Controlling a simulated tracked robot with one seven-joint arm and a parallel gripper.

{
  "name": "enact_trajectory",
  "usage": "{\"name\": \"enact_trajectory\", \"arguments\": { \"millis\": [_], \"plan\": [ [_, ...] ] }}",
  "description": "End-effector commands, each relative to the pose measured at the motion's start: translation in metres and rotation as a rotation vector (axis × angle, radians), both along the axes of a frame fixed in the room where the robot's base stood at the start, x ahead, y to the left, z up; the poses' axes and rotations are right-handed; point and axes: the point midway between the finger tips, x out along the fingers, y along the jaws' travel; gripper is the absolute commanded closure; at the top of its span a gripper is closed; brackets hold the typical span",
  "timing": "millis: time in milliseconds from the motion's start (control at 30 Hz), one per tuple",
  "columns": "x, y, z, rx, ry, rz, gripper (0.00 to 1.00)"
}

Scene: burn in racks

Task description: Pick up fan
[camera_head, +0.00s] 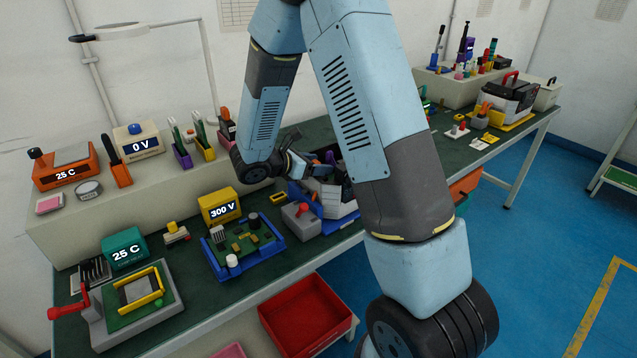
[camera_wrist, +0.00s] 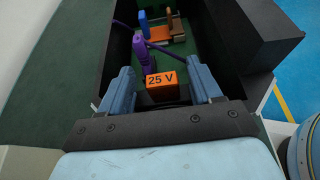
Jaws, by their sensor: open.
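I cannot clearly make out a fan in either view. In the wrist view my gripper (camera_wrist: 160,68) is open, with its two blue fingers apart over a dark-walled bin with a green floor. An orange block marked 25 V (camera_wrist: 162,84) shows between the fingers; I cannot tell whether they touch it. A purple part (camera_wrist: 140,50) stands just beyond it. An orange and brown piece with a blue upright (camera_wrist: 160,35) lies farther in. In the head view my gripper (camera_head: 298,163) is small and partly hidden among things on the bench, behind my arm.
A dark block (camera_wrist: 262,38) forms the right side in the wrist view. On the bench (camera_head: 185,272) are a blue tray with a circuit board (camera_head: 262,263), a yellow 300 V box (camera_head: 220,207) and a grey device with red knob (camera_head: 301,219). A red bin (camera_head: 305,312) sits below.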

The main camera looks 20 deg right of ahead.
Motion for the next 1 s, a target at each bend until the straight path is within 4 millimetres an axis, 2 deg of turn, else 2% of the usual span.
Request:
{"name": "enact_trajectory", "arguments": {
  "millis": [167,833,1000],
  "plan": [
    [0.0001,-0.0003,0.0000,0.000,0.000,0.000,0.36],
    [0.0003,-0.0003,0.0003,-0.001,0.000,0.000,0.99],
    [0.0004,-0.0001,0.0003,-0.001,-0.001,0.001,1.00]
  ]
}}
